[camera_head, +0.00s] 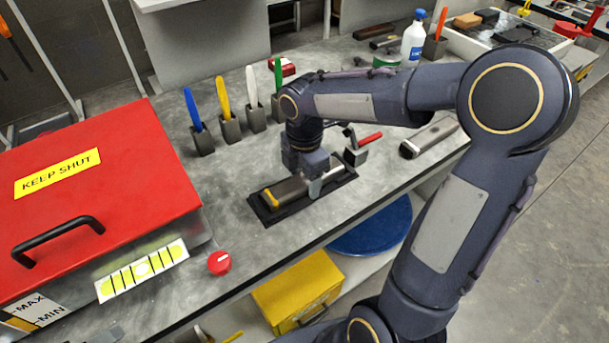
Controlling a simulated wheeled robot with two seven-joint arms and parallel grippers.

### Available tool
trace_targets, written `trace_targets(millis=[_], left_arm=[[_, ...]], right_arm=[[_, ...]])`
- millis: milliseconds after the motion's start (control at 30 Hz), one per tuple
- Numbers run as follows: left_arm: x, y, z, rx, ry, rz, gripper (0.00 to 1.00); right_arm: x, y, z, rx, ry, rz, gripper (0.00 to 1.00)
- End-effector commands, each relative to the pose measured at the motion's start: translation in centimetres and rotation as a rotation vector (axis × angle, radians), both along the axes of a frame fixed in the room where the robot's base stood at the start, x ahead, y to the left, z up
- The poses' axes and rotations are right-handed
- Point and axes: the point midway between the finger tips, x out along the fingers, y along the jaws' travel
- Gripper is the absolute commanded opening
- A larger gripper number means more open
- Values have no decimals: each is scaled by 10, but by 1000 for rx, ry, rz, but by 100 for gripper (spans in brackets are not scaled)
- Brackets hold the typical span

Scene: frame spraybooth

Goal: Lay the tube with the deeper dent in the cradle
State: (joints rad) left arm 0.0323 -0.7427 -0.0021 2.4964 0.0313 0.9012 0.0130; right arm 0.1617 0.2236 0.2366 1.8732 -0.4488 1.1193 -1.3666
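My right gripper (305,170) points down over a black base plate (263,213) on the bench. A grey tube-like piece (430,137) with a dark end lies on the bench further right. No dent can be made out. My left gripper is not in view.
A red lid (95,190) marked KEEP SHUT and a red knob (219,263) are at left. Holders with coloured handles (229,127) stand behind. A white bottle (413,40) stands at the back. Below the front edge are a yellow box (298,290) and a blue round lid (375,228).

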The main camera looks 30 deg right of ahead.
Motion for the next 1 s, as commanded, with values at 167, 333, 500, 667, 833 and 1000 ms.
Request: trace_targets(millis=[167, 333, 500, 667, 833, 1000], left_arm=[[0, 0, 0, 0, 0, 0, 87], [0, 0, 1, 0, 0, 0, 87], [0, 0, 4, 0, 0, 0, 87], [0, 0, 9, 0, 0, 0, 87], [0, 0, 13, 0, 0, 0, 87], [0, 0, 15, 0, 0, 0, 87]], right_arm=[[0, 0, 0, 0, 0, 0, 67], [0, 0, 2, 0, -1, 0, 67], [1, 0, 18, -1, -5, -1, 67], [1, 0, 52, 0, -7, 0, 67], [1, 0, 88, 0, -6, 0, 67], [1, 0, 113, 0, -4, 0, 67]])
